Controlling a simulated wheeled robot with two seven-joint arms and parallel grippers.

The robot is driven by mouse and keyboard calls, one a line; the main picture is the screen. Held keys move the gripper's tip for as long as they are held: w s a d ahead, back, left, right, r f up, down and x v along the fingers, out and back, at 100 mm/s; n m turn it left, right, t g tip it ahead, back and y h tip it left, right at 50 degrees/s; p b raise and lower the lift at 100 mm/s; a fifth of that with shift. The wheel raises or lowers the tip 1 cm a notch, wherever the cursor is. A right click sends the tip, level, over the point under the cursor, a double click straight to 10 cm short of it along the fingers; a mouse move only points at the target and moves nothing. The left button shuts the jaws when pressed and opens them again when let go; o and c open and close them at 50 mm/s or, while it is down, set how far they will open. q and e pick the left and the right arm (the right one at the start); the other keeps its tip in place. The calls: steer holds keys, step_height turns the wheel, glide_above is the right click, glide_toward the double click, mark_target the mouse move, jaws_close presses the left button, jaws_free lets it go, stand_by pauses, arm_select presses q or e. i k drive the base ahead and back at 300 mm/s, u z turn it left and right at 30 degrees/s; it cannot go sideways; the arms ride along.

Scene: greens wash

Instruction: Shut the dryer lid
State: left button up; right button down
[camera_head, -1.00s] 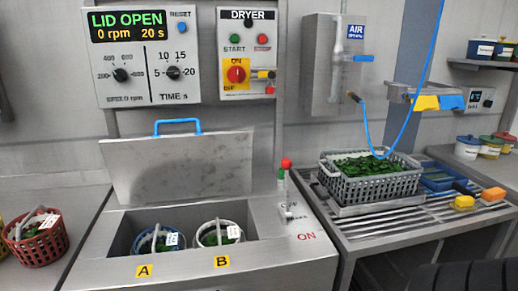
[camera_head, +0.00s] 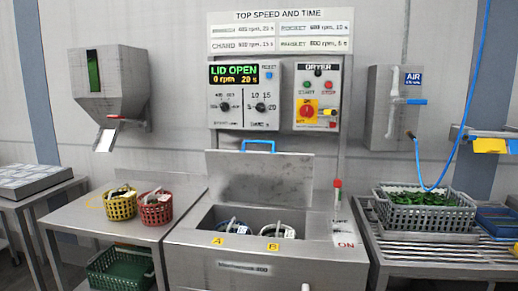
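The dryer lid (camera_head: 250,178) is a flat grey metal plate with a blue handle (camera_head: 258,142) on its top edge. It stands raised, leaning back behind the dryer's opening. The dryer (camera_head: 215,262) below is open, with two baskets inside: a blue-rimmed one (camera_head: 231,223) over label A and a white one (camera_head: 284,229) over label B. The display (camera_head: 234,75) reads LID OPEN, 0 rpm, 20 s. A lever with a red knob (camera_head: 337,184) stands at the dryer's right, near the word ON. Neither of my grippers is in view.
Yellow (camera_head: 119,206) and red (camera_head: 155,211) baskets stand on the left table. A grey crate of greens (camera_head: 430,219) sits on the right rack. A blue air hose (camera_head: 469,75) hangs at the right. A grey hopper (camera_head: 124,88) is on the wall at the left.

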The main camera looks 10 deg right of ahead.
mark_target(273, 177)
steer(key=u, duration=0.75)
steer(key=i, duration=0.8)
steer(key=u, duration=0.4)
